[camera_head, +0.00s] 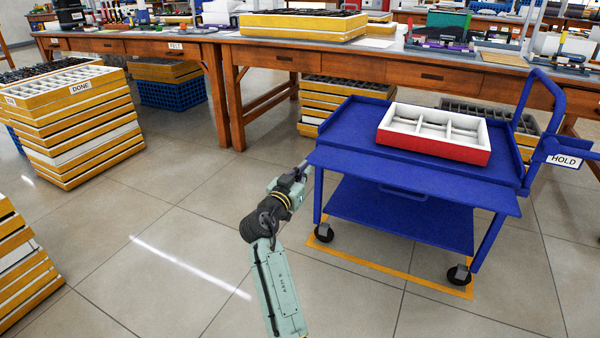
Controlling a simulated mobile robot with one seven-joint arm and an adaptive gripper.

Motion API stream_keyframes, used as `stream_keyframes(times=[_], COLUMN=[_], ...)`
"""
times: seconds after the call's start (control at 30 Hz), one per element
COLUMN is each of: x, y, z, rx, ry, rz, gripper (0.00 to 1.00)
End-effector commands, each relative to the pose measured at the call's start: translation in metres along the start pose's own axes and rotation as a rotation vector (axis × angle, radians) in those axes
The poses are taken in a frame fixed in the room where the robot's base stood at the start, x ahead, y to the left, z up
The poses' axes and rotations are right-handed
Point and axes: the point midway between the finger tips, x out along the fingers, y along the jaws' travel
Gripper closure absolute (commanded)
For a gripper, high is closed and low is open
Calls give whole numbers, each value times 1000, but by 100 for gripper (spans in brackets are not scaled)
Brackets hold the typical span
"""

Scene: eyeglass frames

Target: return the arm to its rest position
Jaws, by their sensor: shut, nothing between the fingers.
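My arm reaches up from the bottom middle of the view, its pale green and black links over the tiled floor. My gripper (302,168) is small at the far end of the arm, just left of the blue cart's left front corner. It looks shut and empty. I cannot tell whether a gap separates it from the cart. The blue cart (345,165) carries a red tray (432,148) with white compartments, apart from my gripper.
The cart stands on a yellow floor outline, with a HOLD sign (565,160) at its right. Stacked yellow trays (85,140) marked DONE stand at left, and another stack (22,265) at lower left. Wooden benches (330,65) run behind. The floor (150,235) left of my arm is clear.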

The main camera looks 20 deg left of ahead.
Motion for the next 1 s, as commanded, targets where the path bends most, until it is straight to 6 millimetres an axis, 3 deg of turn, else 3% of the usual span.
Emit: stream_keyframes(times=[0.73, 0.87, 1.0], x=[-2, -22, -72], y=[-3, -33, -82], z=[-4, -39, -108], rx=[4, 29, 77], ry=[9, 60, 179], rz=[-17, -119, -312], gripper=[100, 100, 100])
